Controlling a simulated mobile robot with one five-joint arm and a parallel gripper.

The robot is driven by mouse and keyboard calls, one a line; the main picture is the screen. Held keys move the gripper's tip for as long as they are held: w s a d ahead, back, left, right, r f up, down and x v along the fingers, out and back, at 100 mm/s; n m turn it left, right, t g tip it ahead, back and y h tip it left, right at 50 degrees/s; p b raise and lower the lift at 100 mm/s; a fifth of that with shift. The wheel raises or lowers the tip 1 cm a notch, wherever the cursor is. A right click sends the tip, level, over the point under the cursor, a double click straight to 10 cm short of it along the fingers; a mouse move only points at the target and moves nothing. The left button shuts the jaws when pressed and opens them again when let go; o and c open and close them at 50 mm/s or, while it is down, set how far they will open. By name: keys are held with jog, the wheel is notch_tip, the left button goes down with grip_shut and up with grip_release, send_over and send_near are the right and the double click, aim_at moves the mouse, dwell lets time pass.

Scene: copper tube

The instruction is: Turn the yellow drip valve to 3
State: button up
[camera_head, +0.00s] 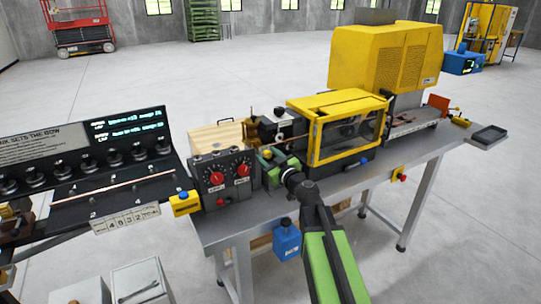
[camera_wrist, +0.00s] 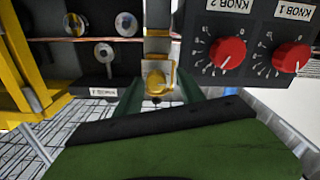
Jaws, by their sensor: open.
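In the wrist view, a small yellow knob-like part (camera_wrist: 158,79), which looks like the drip valve, sits on a pale upright strip. My gripper (camera_wrist: 158,94) is open, with a green finger on each side just below this part in the picture. I cannot tell whether the fingers touch it. No scale or number on the valve is readable. In the head view, my gripper (camera_head: 275,161) is at the machine between the red-knob panel and the yellow enclosure. The valve is hidden there or too small to make out.
A dark panel with two red knobs (camera_head: 215,178) is left of my gripper; the wrist view shows these as KNOB 1 (camera_wrist: 291,57) and KNOB 2 (camera_wrist: 227,53). A yellow-framed enclosure (camera_head: 314,136) is close on the right. A blue-topped yellow box (camera_head: 186,206) sits left.

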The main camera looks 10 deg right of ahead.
jog(key=shift+d, duration=0.1)
jog(key=shift+r, duration=0.1)
jog(key=shift+c, duration=1.1)
jog(key=shift+d, duration=0.15)
grip_shut()
jog(key=shift+d, duration=0.3)
jog(key=shift+a, duration=0.25)
